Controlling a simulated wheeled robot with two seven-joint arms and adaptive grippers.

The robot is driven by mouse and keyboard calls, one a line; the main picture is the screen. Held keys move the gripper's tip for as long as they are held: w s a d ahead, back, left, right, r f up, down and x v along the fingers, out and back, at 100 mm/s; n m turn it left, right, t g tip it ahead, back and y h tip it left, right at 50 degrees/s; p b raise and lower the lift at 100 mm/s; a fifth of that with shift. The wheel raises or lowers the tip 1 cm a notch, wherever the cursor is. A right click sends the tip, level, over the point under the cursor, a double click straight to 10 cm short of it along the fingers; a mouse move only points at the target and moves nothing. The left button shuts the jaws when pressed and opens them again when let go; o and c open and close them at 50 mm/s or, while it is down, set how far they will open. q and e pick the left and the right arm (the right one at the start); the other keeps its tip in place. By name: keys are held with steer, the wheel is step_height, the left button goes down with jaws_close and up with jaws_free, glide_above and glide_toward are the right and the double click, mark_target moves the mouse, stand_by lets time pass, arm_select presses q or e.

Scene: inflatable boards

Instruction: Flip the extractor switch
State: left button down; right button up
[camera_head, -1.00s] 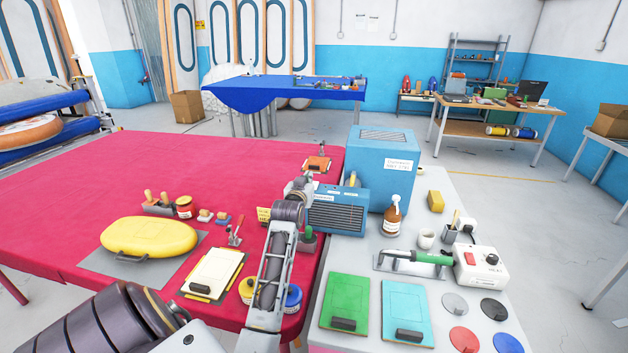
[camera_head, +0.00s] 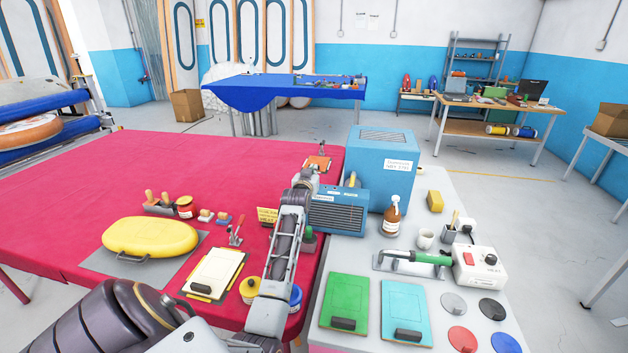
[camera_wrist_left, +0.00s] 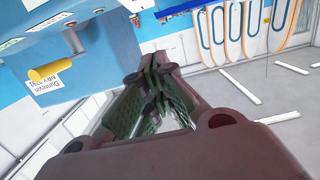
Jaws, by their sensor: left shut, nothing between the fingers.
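The extractor is a blue unit with a tall cabinet (camera_head: 384,160) and a lower grilled box (camera_head: 335,217), at the junction of the pink table and the grey bench. A yellow lever (camera_head: 352,181), apparently its switch, stands above the lower box. In the left wrist view the yellow lever (camera_wrist_left: 50,73) sticks out from a grey mount on the blue housing. My left gripper (camera_head: 308,176) is over the pink table, left of the lever. In the wrist view its fingers (camera_wrist_left: 160,75) are shut and empty, apart from the lever. My right gripper is out of view.
A brown bottle (camera_head: 392,216), a soldering-like tool with a green handle (camera_head: 432,258) and a white control box (camera_head: 480,268) stand on the grey bench. An orange clamp (camera_head: 317,162) is near the gripper.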

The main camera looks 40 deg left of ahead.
arm_select(q)
steer(key=shift+w+a, duration=0.35)
steer(key=shift+w, duration=0.25)
steer(key=shift+w+a+f+p, duration=0.1)
steer(key=shift+w+f+p, duration=0.1)
steer(key=shift+f, duration=0.8)
steer(key=shift+w+a+f+p, duration=0.1)
steer(key=shift+f+p, duration=0.05)
steer(key=shift+f, duration=0.85)
steer(key=shift+w+a+f, duration=0.1)
steer(key=shift+w+f, duration=0.15)
steer(key=shift+f, duration=0.1)
steer(key=shift+r, duration=0.1)
